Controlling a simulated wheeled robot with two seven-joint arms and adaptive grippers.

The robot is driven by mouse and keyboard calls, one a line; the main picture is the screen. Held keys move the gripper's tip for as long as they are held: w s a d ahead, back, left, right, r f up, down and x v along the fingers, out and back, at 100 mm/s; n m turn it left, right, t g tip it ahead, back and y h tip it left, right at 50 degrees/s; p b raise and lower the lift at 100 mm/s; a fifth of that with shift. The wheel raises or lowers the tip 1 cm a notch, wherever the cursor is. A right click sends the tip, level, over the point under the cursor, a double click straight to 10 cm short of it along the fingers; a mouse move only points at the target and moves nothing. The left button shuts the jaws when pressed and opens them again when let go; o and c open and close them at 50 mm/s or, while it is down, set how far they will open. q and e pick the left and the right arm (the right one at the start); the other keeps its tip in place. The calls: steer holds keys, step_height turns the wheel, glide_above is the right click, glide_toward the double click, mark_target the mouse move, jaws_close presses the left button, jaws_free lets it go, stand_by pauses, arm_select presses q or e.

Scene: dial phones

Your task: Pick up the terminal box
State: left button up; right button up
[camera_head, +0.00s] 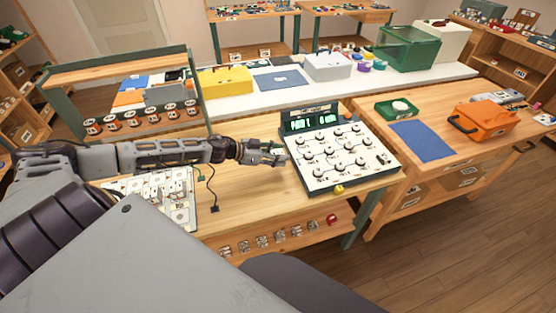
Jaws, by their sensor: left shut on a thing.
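My left gripper (279,158) reaches in from the left, low over the wooden bench, with its tips close to the left edge of the dial panel. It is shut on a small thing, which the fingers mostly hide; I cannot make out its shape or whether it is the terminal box. I cannot pick out the terminal box for certain anywhere else. The white dial panel (349,163), with several black knobs and a lit green display, stands tilted on the bench. My right gripper is not in view.
A dark cable (213,190) hangs over the bench below my left forearm. A white sheet of parts (180,198) lies to the left. At the right are a blue mat (422,141), a green tray (383,112) and an orange case (486,118). Bare wood (240,200) lies left of the panel.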

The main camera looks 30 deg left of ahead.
arm_select(q)
step_height(320, 180, up, 4)
steer(key=shift+f, duration=0.2)
steer(key=shift+r, duration=0.4)
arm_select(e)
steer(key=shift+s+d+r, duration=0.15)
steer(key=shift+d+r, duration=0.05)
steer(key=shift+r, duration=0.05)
